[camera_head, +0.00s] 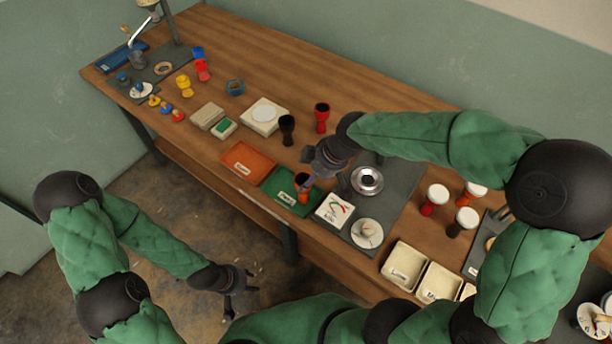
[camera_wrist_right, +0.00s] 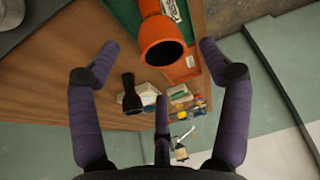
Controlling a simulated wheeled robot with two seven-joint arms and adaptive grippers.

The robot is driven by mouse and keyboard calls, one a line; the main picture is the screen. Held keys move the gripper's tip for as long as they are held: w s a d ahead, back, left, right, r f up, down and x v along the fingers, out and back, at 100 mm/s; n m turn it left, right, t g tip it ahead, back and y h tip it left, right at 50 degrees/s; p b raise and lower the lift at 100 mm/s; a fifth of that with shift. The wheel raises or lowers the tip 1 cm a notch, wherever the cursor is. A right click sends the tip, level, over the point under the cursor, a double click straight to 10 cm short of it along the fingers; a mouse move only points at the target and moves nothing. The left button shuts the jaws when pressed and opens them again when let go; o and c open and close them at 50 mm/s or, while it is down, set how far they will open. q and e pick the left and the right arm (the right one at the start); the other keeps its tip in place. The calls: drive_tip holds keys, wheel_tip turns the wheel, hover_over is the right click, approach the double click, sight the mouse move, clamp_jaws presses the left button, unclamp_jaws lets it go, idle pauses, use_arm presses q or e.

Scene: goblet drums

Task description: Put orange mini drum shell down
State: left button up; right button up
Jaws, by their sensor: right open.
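The orange mini drum shell (camera_head: 303,180) stands at the green tray (camera_head: 276,193), its dark open mouth facing up. In the right wrist view the orange shell (camera_wrist_right: 163,45) lies ahead between the spread fingertips, with gaps to both sides. My right gripper (camera_head: 310,178) is open and close to the shell in the head view, partly covering it. In the wrist view the green tray (camera_wrist_right: 127,14) is beneath the shell. My left gripper (camera_head: 241,297) hangs empty over the floor in front of the table, with its fingers apart.
An orange tray (camera_head: 246,159) is left of the green one. Black (camera_head: 287,128) and red (camera_head: 322,117) drum shells stand behind.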

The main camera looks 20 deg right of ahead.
drive_tip(key=p+v, duration=0.1)
drive_tip(key=v, duration=0.5)
drive_tip(key=shift+r, duration=0.3)
